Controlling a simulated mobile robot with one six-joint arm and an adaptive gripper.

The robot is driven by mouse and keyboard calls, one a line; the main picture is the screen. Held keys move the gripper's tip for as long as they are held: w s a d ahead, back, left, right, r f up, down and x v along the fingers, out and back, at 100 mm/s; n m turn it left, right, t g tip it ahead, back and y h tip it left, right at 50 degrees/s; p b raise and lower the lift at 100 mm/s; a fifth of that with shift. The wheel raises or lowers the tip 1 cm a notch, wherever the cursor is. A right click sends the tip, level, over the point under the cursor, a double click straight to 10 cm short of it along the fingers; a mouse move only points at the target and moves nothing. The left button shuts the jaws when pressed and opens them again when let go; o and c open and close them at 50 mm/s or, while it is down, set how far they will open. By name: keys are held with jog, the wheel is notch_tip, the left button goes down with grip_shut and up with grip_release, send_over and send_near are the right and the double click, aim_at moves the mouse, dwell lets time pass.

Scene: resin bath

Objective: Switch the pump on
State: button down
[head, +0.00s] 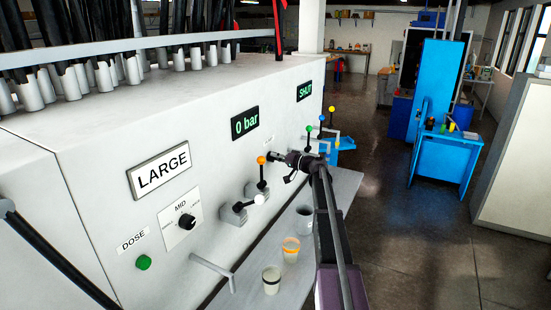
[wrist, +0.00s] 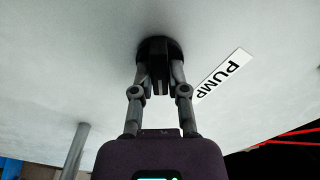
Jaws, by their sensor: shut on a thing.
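The pump switch is a black round knob (wrist: 158,45) on the white machine panel, beside a tilted label reading PUMP (wrist: 219,75) in the wrist view. My gripper (wrist: 159,80) is shut on the knob's grip, one finger on each side. The finger ends partly hide the knob. In the head view my gripper (head: 285,158) reaches the panel from the right, and the knob (head: 272,156) is a small dark shape at its tip. The pressure display (head: 245,123) reads 0 bar.
Levers with an orange ball (head: 262,160), green ball and yellow ball stick out beside my gripper. A second display (head: 304,91) reads SHUT. Open floor lies to the right.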

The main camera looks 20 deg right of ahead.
dwell(0.4)
jog(key=c, duration=0.6)
grip_release()
jog(key=shift+c, duration=0.2)
jog(key=shift+s+d, duration=0.1)
jog(key=v, duration=1.1)
jog(key=shift+s+d, duration=0.25)
